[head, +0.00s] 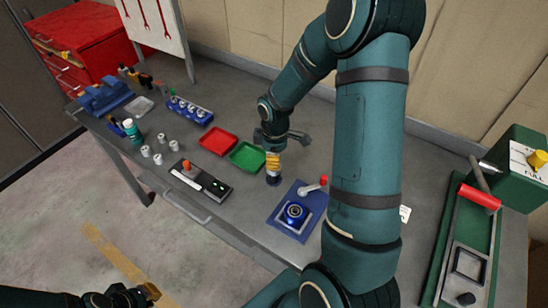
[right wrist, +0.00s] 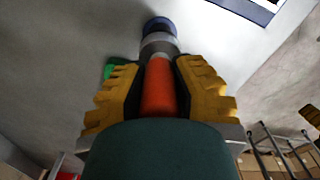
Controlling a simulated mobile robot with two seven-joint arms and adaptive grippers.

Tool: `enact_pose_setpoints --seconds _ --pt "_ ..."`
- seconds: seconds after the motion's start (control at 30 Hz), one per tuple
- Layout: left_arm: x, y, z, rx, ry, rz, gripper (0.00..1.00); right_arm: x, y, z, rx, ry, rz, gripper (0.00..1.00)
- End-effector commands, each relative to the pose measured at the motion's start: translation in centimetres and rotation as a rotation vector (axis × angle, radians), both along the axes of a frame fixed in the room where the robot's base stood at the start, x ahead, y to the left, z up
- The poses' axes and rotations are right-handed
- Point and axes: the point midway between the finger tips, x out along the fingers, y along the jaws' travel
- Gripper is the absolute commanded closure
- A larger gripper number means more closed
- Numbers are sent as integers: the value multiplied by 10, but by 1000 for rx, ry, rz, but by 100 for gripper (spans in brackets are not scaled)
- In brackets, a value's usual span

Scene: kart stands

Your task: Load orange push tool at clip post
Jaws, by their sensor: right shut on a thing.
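The orange push tool (right wrist: 158,88) has an orange body, a grey metal collar and a dark blue round end in the right wrist view. My right gripper (right wrist: 160,85) is shut on it, with a yellow ribbed finger on each side. In the head view my right gripper (head: 273,162) is above the bench, with the tool's grey and dark blue end (head: 273,179) showing below the fingers. I cannot tell whether that end touches the bench. I cannot make out which thing is the clip post. My left gripper (head: 142,295) is low at the left, off the bench; its opening is unclear.
A green tray (head: 247,156) and a red tray (head: 217,140) lie left of the right gripper. A blue fixture (head: 283,224) with a red-knobbed lever stands to its right. A black box (head: 205,184) with an orange knob is nearer the front edge. A green press (head: 522,165) stands far right.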

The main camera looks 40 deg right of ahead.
Motion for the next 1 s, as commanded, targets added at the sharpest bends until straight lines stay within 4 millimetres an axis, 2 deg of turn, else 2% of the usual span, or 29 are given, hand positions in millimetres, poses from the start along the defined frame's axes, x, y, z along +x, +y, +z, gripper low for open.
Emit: enact_pose_setpoints --seconds 0.37,1.0 --pt "0 0 2 0 0 0 100 -1 1 1 2 4 0 100" --pt "0 0 36 0 0 0 100 0 0 49 0 0 0 100"
